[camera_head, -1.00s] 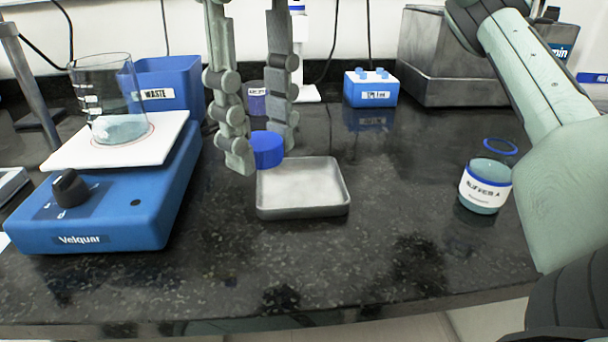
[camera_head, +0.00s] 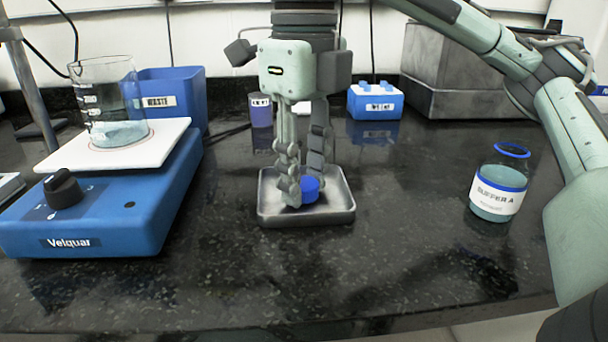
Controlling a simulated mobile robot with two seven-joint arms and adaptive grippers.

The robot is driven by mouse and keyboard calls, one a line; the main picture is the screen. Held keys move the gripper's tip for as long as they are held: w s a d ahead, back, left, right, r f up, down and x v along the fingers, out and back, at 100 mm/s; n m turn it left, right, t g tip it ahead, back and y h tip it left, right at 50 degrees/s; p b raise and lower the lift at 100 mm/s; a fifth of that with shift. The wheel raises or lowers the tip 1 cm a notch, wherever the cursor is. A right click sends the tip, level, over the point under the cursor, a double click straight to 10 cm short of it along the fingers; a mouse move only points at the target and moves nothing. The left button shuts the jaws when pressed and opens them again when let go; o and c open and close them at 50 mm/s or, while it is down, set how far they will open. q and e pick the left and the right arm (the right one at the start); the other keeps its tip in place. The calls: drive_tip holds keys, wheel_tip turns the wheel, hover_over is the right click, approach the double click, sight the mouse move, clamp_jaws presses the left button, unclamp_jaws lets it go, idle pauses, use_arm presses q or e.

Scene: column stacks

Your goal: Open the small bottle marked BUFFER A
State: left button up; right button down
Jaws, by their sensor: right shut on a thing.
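The small bottle marked BUFFER A (camera_head: 497,192) stands upright on the dark bench at the right. Its mouth is uncovered, with a blue ring at the rim, and pale teal liquid is inside. A blue screw cap (camera_head: 311,188) is between the fingers of my right gripper (camera_head: 303,190), partly hidden by them. The gripper points down into a shallow grey metal tray (camera_head: 305,219) and is shut on the cap. The cap is low inside the tray; I cannot tell whether it touches the floor. My left gripper is not in view.
A blue Velquar stirrer (camera_head: 95,215) with a beaker (camera_head: 110,105) on its white plate stands at the left. Behind are a blue WASTE bin (camera_head: 170,95), a purple labelled cup (camera_head: 261,111) and a blue rack (camera_head: 375,102). The bench between tray and bottle is clear.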

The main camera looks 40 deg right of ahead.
drive_tip(key=shift+f, duration=0.15)
drive_tip(key=c, duration=1.1)
unclamp_jaws()
drive_tip(key=shift+c, duration=0.2)
